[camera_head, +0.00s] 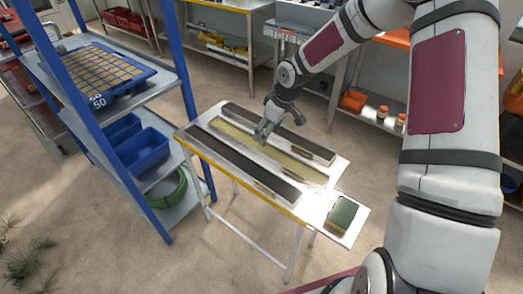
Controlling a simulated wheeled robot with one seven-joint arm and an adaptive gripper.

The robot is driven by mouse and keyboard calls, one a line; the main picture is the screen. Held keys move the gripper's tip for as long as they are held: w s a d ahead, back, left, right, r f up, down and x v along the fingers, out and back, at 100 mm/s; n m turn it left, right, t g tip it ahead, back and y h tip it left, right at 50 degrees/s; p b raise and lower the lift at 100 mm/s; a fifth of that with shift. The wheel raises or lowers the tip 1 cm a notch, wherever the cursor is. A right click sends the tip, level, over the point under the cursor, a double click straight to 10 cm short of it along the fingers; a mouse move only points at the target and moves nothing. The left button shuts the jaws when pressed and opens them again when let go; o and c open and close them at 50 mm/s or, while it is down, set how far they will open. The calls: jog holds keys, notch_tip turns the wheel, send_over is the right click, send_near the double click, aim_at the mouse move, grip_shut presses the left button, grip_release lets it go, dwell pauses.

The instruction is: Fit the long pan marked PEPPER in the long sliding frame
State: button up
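A narrow table (312,210) with a yellow front edge carries several long strips lying side by side. A long dark strip (225,154) lies along the front edge, and another dark strip (290,139) lies along the back. A long yellowish strip or slot (305,168) lies between them. I cannot read any PEPPER label, and cannot tell which of these is the pan and which the sliding frame.
A green-topped block (342,215) sits on the table's right end. A blue-posted rack (165,85) at the left holds a gridded seed tray (95,75), blue bins (142,148) and a green hose coil (166,190). Benches and shelves stand behind. Floor in front is clear.

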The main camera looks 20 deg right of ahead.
aim_at(261, 148)
jog(key=x, duration=0.8)
jog(key=shift+w+f+b, duration=0.25)
jog(key=shift+f+b, duration=0.1)
grip_shut()
jog(key=shift+r, duration=0.5)
jog(key=v, duration=0.2)
jog(key=shift+a+r, duration=0.2)
jog(key=shift+r, duration=0.25)
jog(key=s, duration=0.5)
jog(key=s+r, duration=0.1)
jog(key=s, duration=0.9)
jog(key=shift+s+d+r+p, duration=0.1)
jog(key=shift+s+r+p, duration=0.1)
jog(key=shift+p, duration=0.2)
notch_tip(261, 148, up, 10)
jog(key=m+h+p, duration=0.2)
jog(key=m+p, duration=0.2)
jog(key=m, duration=0.3)
jog(key=shift+s+a+f+t+p, duration=0.2)
jog(key=shift+a+t+p, duration=0.05)
jog(key=shift+t+p, duration=0.1)
